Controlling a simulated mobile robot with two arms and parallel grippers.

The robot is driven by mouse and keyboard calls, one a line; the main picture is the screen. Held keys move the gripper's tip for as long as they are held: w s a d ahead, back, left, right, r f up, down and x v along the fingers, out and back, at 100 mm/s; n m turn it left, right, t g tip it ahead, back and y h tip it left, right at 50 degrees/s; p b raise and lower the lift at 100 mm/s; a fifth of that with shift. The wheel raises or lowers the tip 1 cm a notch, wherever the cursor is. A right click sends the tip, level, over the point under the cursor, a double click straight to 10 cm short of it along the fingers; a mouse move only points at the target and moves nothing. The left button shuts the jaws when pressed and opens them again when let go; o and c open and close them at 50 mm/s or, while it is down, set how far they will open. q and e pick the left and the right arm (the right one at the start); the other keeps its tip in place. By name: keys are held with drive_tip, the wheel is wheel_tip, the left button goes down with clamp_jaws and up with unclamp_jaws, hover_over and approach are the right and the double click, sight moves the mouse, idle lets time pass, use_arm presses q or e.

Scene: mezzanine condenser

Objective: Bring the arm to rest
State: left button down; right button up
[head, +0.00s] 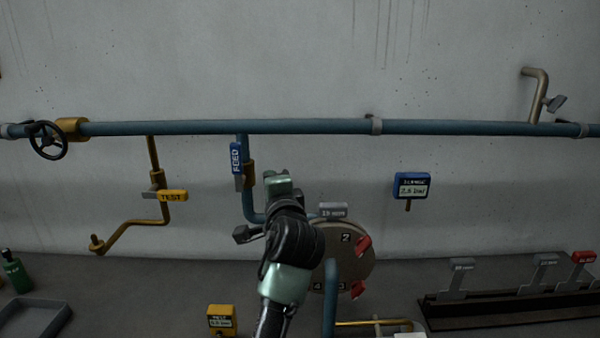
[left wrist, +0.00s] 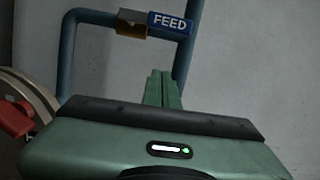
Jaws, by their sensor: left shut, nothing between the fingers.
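My left arm reaches up from the bottom middle of the head view. My left gripper (head: 277,182) is in front of the wall, to the right of the blue FEED handle (head: 236,158) and apart from it in the picture. In the left wrist view my green fingers (left wrist: 164,88) are together with nothing between them. The FEED handle (left wrist: 170,22) shows beyond them on its blue pipe, with a brass valve body (left wrist: 131,26) beside it. My right gripper is not in view.
A round plate (head: 345,240) with numbers and red tabs stands right of my wrist, partly hidden by it. A yellow TEST handle (head: 172,195) is at left. A blue gauge (head: 412,187) hangs at right. A long blue pipe (head: 300,127) crosses the wall above.

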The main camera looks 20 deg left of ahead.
use_arm(q)
drive_tip(key=s+f+n+g+h, duration=0.2)
drive_tip(key=s+f, duration=0.3)
drive_tip(key=f, duration=0.4)
drive_tip(key=s+f+n+g+h, duration=0.1)
drive_tip(key=s+f+g, duration=0.1)
drive_tip(key=s+f, duration=0.5)
drive_tip(key=s+f+n+g+h, duration=0.1)
drive_tip(key=s+f+n+h, duration=0.15)
drive_tip(key=f, duration=0.85)
drive_tip(key=s+d+f+n+g+h, duration=0.2)
drive_tip(key=s+f+g, duration=0.3)
drive_tip(key=s, duration=0.8)
drive_tip(key=s+d+f+n+g+h, duration=0.2)
drive_tip(key=s+f, duration=0.5)
drive_tip(key=s, duration=0.7)
wheel_tip(320, 180, down, 29)
drive_tip(key=s+g, duration=0.1)
drive_tip(key=s+a+f+g+b, duration=0.1)
drive_tip(key=s+a+f, duration=0.2)
drive_tip(key=s+f, duration=1.2)
drive_tip(key=shift+s+y, duration=0.35)
drive_tip(key=shift+s, duration=0.3)
drive_tip(key=shift+m, duration=0.25)
